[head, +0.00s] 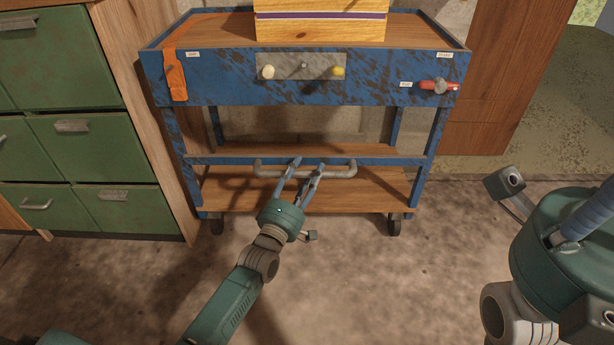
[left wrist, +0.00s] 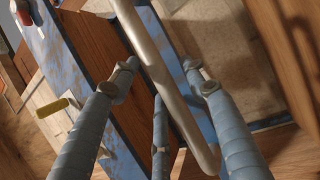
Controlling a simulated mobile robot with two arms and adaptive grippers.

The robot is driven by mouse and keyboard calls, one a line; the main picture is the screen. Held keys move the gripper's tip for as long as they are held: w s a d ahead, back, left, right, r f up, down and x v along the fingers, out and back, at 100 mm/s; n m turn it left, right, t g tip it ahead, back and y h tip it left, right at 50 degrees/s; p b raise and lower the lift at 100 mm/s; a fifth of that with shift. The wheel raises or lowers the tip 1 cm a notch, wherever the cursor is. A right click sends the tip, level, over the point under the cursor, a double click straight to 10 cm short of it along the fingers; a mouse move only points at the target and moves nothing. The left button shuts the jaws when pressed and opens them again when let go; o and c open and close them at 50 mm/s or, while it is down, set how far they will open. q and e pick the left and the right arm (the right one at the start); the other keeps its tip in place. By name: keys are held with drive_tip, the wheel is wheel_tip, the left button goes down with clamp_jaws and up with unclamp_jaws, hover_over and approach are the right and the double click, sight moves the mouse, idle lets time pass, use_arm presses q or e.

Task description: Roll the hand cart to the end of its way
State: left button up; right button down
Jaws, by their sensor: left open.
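The hand cart (head: 300,205) is a blue, worn metal trolley with wooden shelves and dark casters, standing against the wall. A grey bar handle (head: 268,172) runs across its front at the lower shelf. My left gripper (head: 308,168) is at the middle of this handle with its fingers open. In the left wrist view, the handle (left wrist: 165,80) passes between the spread blue fingers (left wrist: 157,80); I cannot tell whether any finger touches it. My right gripper (head: 560,215) shows only in part at the right edge, away from the cart; its fingertips are out of frame.
A green drawer cabinet (head: 75,95) stands close to the cart's left side. A wooden box (head: 320,25) sits on the cart top. An orange cloth (head: 174,75), knobs and a red-handled valve (head: 435,86) are on its front. The floor (head: 400,270) before the cart is clear.

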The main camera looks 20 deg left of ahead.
use_arm(q)
drive_tip(key=shift+w, duration=0.15)
clamp_jaws()
